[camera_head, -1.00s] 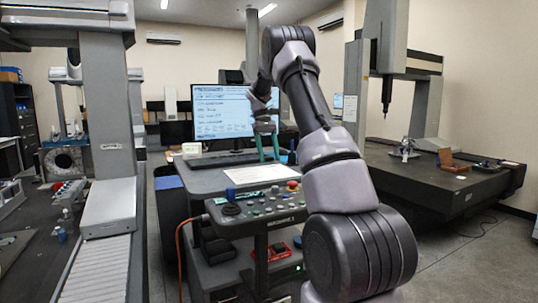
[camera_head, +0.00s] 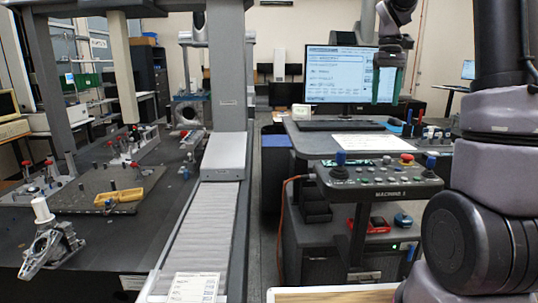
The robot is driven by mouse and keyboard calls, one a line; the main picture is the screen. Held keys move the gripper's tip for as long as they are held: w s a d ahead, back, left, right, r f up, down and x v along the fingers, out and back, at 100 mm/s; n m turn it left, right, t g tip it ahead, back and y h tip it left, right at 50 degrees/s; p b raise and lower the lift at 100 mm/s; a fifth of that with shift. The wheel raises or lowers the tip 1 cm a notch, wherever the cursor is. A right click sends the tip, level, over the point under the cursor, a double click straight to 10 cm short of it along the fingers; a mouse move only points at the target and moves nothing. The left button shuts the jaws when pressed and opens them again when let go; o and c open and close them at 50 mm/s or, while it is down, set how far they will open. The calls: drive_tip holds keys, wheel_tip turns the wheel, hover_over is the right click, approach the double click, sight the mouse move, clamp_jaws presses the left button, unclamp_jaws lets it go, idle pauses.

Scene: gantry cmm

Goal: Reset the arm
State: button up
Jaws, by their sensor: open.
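My arm stands at the right edge of the picture, its upper links partly cut off by the top and right edges. My gripper (camera_head: 388,97) hangs downward with its two green fingers apart. It is empty and appears in front of the right side of the monitor (camera_head: 338,75). I cannot tell its exact distance from the desk behind it.
A control console (camera_head: 380,180) with joysticks and a red button stands below the gripper. A desk with keyboard and paper sheet (camera_head: 371,142) lies behind it. A measuring machine table (camera_head: 70,235) with fixtures and a yellow tray (camera_head: 119,196) fills the left. A narrow floor aisle (camera_head: 266,240) runs between.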

drive_tip(key=s+a+r+m+t+y, duration=0.1)
drive_tip(key=s+a+t, duration=0.3)
drive_tip(key=s, duration=0.7)
drive_tip(key=s+a+m+t, duration=0.3)
drive_tip(key=s+a, duration=0.3)
drive_tip(key=s, duration=0.6)
drive_tip(key=shift+r+t+y, duration=0.35)
drive_tip(key=shift+t+y, duration=0.05)
drive_tip(key=shift+t, duration=0.2)
drive_tip(key=shift+s, duration=0.1)
